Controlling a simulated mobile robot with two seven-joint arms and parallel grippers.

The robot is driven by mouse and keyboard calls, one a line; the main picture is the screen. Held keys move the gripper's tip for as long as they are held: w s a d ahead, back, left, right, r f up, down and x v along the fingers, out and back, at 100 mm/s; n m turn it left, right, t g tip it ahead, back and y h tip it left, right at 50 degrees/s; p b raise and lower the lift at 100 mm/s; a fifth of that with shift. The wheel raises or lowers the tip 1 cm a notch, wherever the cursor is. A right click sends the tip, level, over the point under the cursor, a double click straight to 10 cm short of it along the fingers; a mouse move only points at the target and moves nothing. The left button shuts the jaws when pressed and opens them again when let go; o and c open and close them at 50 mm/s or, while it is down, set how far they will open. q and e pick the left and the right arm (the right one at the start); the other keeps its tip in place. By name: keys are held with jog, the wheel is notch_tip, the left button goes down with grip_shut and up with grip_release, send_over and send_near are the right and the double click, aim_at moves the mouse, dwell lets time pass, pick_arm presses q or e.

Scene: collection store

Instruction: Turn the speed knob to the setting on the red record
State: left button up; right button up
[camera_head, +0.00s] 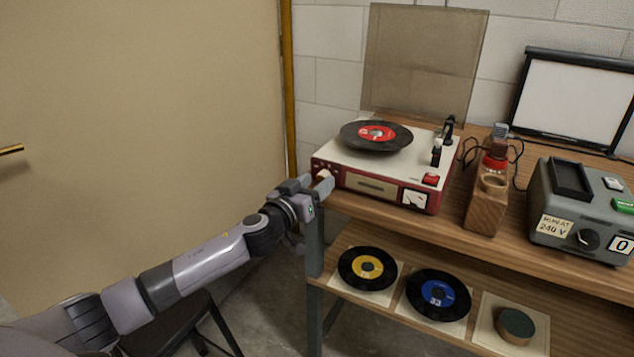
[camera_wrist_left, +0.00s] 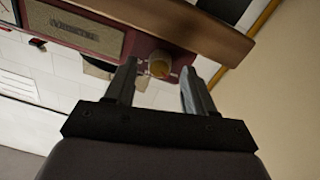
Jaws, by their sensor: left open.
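The record player (camera_head: 385,185) has a cream top and a red front and stands at the left end of the wooden bench. A black record with a red label (camera_head: 376,133) lies on its platter; the label's print is too small to read. The speed knob (camera_wrist_left: 159,67) sits on the red front, round and pale yellowish. My left gripper (camera_head: 321,184) is at the left end of that front. In the left wrist view my left gripper (camera_wrist_left: 158,76) is open, with one finger on each side of the knob. Contact cannot be told. The knob's setting is unreadable.
A yellow-label record (camera_head: 367,268) and a blue-label record (camera_head: 438,295) marked 33 lie on the lower shelf, beside a green-topped disc (camera_head: 515,326). A wooden block (camera_head: 488,200) and a grey device (camera_head: 585,215) stand to the right. The bench's grey leg (camera_head: 315,250) is close below my gripper.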

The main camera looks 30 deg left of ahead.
pick_arm(q)
jog(key=shift+w+d, duration=0.1)
jog(key=shift+w, duration=0.5)
jog(key=shift+c, duration=0.3)
grip_shut()
